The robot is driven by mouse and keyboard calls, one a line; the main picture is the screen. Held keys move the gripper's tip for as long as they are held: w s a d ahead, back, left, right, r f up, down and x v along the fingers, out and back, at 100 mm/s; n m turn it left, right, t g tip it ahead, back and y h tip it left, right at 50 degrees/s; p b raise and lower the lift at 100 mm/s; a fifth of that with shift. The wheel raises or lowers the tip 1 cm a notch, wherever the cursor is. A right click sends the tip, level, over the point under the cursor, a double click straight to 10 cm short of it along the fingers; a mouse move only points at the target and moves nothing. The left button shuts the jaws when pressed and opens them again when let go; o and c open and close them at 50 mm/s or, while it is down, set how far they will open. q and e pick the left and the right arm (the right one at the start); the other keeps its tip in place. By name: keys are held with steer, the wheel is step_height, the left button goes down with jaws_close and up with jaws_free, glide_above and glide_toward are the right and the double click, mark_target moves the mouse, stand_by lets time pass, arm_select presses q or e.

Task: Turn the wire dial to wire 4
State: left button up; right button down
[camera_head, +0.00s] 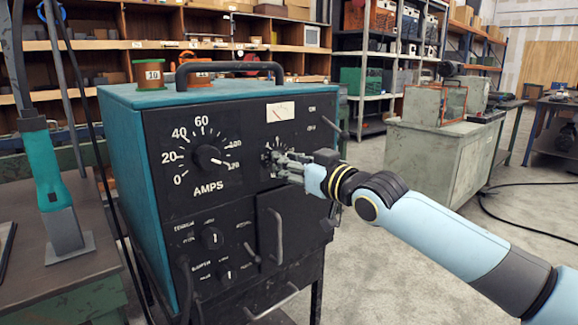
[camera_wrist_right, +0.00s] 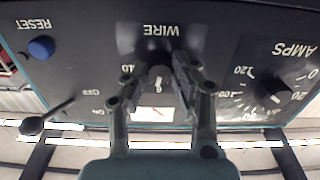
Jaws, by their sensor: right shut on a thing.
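The wire dial (camera_wrist_right: 158,76) is a small dark knob on the black front panel of the teal machine (camera_head: 120,130), under the meter. In the right wrist view, which shows the panel upside down, it sits by the WIRE label (camera_wrist_right: 161,30). My right gripper (camera_head: 272,158) reaches it from the right. Its two fingers (camera_wrist_right: 158,75) are shut on the dial, one on each side. The fingers cover most of the scale. A 10 shows beside them, but I cannot tell which number the dial points at. My left gripper is not in view.
The larger AMPS knob (camera_head: 208,157) is left of the dial, with a small meter (camera_head: 280,111) above. An on/off lever (camera_wrist_right: 35,124) and a blue reset button (camera_wrist_right: 41,47) share the panel. Below is a door handle (camera_head: 276,236). A grey-green cabinet (camera_head: 425,155) stands behind my right arm.

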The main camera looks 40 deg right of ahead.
steer(key=shift+f+n+b, duration=0.1)
steer(key=shift+n+b, duration=2.05)
steer(key=shift+n, duration=2.75)
steer(key=c, duration=1.1)
jaws_free()
steer(key=shift+o, duration=0.2)
steer(key=s+d, duration=0.1)
steer(key=s, duration=1.1)
